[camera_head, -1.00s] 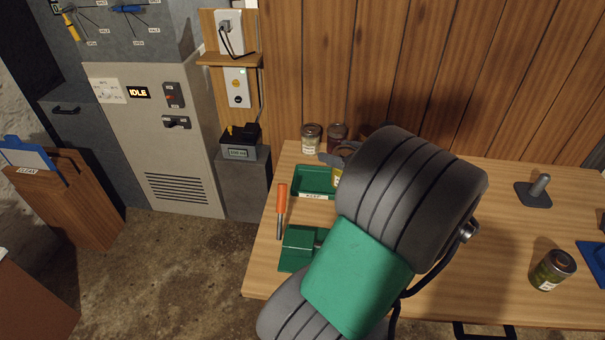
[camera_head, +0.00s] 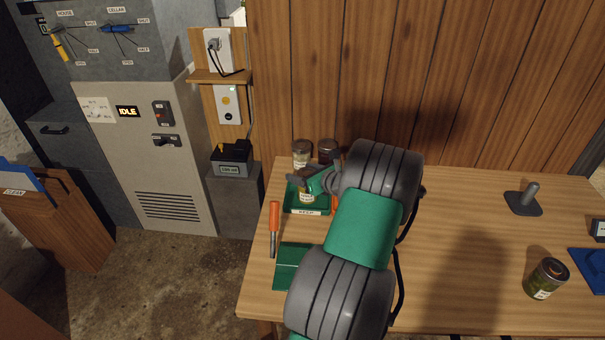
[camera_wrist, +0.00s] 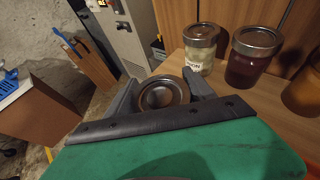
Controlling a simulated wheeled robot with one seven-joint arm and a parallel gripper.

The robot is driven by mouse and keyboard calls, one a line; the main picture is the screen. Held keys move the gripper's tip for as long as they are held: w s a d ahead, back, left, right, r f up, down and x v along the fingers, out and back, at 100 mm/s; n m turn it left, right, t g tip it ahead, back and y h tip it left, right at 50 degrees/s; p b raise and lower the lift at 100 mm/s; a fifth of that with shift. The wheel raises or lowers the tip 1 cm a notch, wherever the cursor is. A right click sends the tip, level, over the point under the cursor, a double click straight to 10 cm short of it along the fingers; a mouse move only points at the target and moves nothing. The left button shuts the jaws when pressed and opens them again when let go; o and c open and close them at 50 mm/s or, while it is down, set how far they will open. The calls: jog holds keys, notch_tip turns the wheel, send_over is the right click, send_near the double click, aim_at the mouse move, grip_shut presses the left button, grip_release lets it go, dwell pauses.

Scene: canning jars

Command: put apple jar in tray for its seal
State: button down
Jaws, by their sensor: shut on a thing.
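My gripper (camera_head: 314,184) is shut on a jar (camera_head: 306,196) with a dark metal lid and a pale label. I cannot read the label to tell its fruit. In the head view the jar is at the green tray marked KEEP (camera_head: 309,212), within its outline. I cannot tell whether it touches the tray floor. In the wrist view the jar's lid (camera_wrist: 162,94) sits between the two fingers, seen from above. My gripper and arm hide part of the tray and jar.
Behind the tray stand a pale jar (camera_wrist: 200,52) and a dark red jar (camera_wrist: 252,58), with an amber jar (camera_wrist: 303,92) beside them. An orange-handled tool (camera_head: 274,225) lies left of the tray. The table's middle is mostly clear.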

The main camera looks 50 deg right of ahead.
jog(key=shift+f, duration=0.25)
jog(key=shift+c, duration=1.6)
grip_release()
jog(key=shift+s+r, duration=0.1)
jog(key=shift+r, duration=0.1)
jog(key=v, duration=1.2)
